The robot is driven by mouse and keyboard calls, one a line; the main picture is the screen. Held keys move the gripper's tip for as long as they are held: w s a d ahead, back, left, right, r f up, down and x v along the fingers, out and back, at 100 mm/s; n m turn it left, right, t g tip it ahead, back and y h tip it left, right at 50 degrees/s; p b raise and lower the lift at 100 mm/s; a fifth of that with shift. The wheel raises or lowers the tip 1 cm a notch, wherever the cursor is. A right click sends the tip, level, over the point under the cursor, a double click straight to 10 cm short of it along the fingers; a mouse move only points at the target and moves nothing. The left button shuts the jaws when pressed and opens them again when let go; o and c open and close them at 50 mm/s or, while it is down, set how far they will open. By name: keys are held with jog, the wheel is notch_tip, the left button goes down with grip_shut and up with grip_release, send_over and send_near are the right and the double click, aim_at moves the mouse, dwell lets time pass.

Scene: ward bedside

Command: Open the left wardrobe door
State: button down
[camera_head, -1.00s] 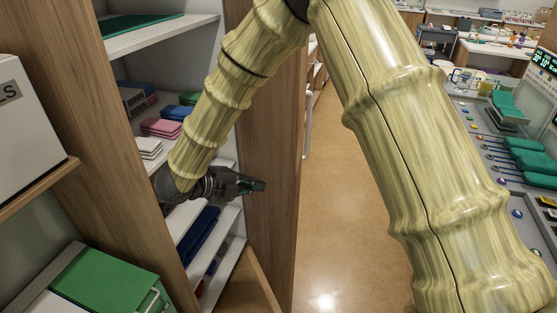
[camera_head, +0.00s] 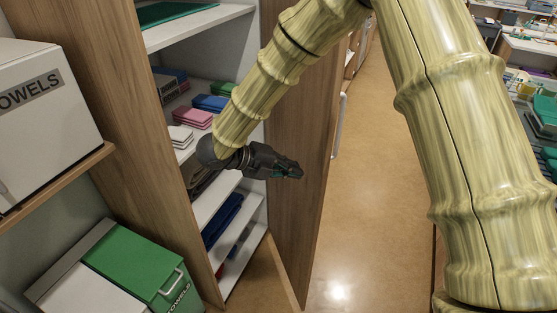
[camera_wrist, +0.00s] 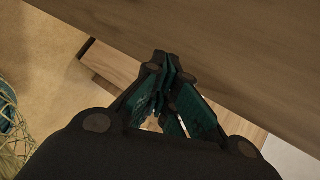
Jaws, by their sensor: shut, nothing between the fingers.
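The wardrobe (camera_head: 160,130) stands open at the left in the head view, its white shelves showing. Its wooden door (camera_head: 300,110) stands swung out on the right of the opening, inner face in sight. A pale upright handle (camera_head: 338,125) shows past the door's far edge. My gripper (camera_head: 297,172) is shut and empty, in front of the door's inner face; whether it touches is unclear. In the wrist view, the closed fingertips (camera_wrist: 165,62) lie close to a broad wooden surface (camera_wrist: 220,50), which looks like the door.
Folded cloths (camera_head: 192,117) and blue items (camera_head: 222,220) lie on the shelves. A towels box (camera_head: 40,110) stands on a shelf at left, above a green-lidded bin (camera_head: 135,265). Open floor (camera_head: 385,190) runs right of the door. Counters stand at far right.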

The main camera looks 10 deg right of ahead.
aim_at(318, 169)
jog(key=shift+w+d+f+p, duration=0.15)
jog(key=shift+d+p, duration=0.25)
jog(key=shift+d, duration=0.45)
jog(key=shift+w+d+f+p, duration=0.1)
jog(key=shift+d+p, duration=0.3)
jog(key=shift+d, duration=0.4)
jog(key=shift+w+d+f+p, duration=0.15)
jog(key=shift+d+p, duration=0.25)
jog(key=shift+d, duration=0.45)
jog(key=shift+r, duration=0.1)
